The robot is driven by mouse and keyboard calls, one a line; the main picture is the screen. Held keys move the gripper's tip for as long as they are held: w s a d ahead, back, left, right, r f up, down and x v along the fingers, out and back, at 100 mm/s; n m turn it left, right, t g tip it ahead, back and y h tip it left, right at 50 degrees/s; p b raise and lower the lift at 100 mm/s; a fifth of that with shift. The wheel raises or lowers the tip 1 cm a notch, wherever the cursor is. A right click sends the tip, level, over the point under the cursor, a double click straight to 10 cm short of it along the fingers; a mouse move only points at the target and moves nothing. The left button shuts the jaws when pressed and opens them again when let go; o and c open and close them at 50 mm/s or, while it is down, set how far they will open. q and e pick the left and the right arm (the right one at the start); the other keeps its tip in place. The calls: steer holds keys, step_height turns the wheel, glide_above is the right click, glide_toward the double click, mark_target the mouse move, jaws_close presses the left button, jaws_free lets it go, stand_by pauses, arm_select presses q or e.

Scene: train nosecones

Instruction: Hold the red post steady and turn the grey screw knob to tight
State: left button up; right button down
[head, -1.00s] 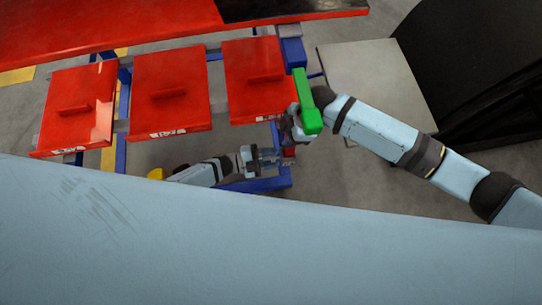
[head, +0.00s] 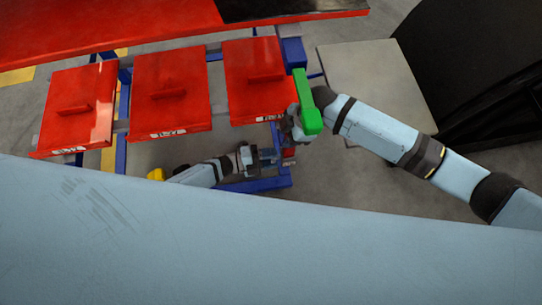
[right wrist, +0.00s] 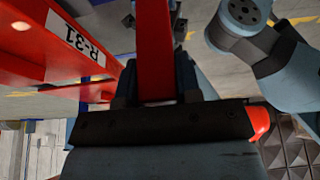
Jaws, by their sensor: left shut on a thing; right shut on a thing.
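The red post (right wrist: 155,45) runs upright through the middle of the right wrist view, between the fingers of my right gripper (right wrist: 155,98), which is shut on it. In the head view my right gripper (head: 292,128) is at the rack's right end, beside a green bar (head: 306,100) that partly covers it. My left gripper (head: 268,157) is lower, shut by a small red part (head: 288,153) below the right gripper. The grey screw knob is too small and covered to make out between the left fingers.
Red panels with handles (head: 170,92) lie on a blue frame (head: 255,185) to the left. A red panel marked R-31 (right wrist: 75,40) is close to the right gripper. A grey board (head: 375,80) and a black object (head: 480,70) stand to the right.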

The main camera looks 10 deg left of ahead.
arm_select(q)
steer(key=o, duration=0.9)
steer(key=v, duration=1.2)
